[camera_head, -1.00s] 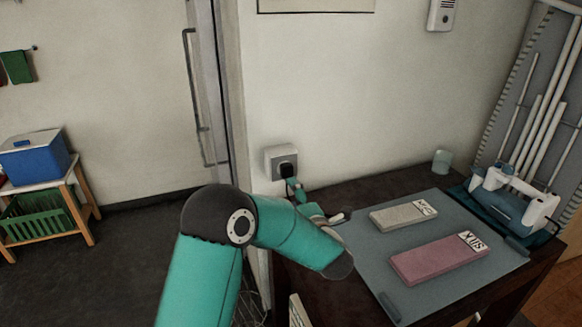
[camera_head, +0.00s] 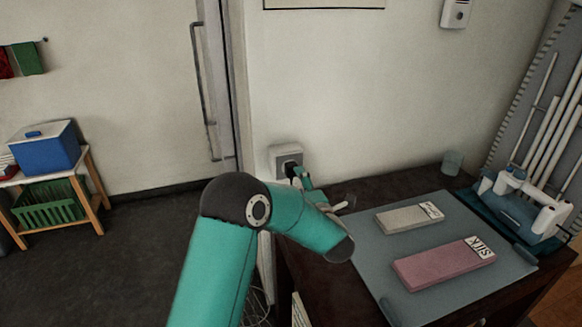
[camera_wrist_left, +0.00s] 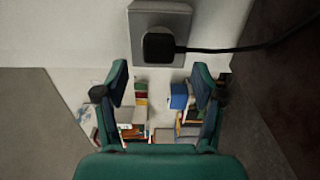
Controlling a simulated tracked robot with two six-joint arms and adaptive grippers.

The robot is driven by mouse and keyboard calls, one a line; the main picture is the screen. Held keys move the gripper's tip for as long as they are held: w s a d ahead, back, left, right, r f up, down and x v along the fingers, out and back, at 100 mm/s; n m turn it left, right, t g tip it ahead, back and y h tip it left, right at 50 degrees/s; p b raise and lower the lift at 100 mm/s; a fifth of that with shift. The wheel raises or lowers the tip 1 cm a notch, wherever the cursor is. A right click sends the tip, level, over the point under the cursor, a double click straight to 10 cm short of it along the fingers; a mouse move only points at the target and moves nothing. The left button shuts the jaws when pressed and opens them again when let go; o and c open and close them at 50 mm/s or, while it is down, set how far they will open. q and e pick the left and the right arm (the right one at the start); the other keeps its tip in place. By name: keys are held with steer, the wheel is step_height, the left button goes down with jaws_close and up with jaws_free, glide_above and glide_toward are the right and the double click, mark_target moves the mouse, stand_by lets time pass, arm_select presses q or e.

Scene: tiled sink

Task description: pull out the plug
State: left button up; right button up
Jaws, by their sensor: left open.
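The black plug (camera_head: 290,166) sits in the grey wall socket (camera_head: 278,156) above the left end of the dark table. In the left wrist view the plug (camera_wrist_left: 158,46) is at the top centre, in the socket plate (camera_wrist_left: 178,12), with its black cord (camera_wrist_left: 225,48) running off to the right. My left gripper (camera_head: 299,174) is close to the plug and partly hides it in the head view. In the left wrist view my left gripper (camera_wrist_left: 160,78) is open, and the plug shows just beyond its fingertips, not between them. My right gripper is not in view.
A grey mat (camera_head: 370,250) on the dark table bears a pale block (camera_head: 400,217) and a pink block (camera_head: 435,266). A blue-white device (camera_head: 515,205) and a small glass (camera_head: 452,163) stand behind. Several books (camera_wrist_left: 132,120) show below the socket.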

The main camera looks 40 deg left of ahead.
mark_target(293, 173)
arm_select(q)
steer(key=x, duration=0.3)
steer(key=shift+a+f+b, duration=0.15)
steer(key=shift+a+b, duration=0.15)
steer(key=shift+b, duration=0.1)
steer(key=shift+b+x, duration=0.3)
steer(key=shift+x, duration=0.8)
steer(key=shift+w, duration=0.1)
steer(key=shift+b, duration=0.9)
steer(key=shift+r, duration=0.2)
jaws_close()
steer(key=shift+d+f, duration=0.1)
steer(key=shift+d, duration=0.1)
steer(key=shift+b+v, duration=1.7)
steer(key=shift+v, duration=1.15)
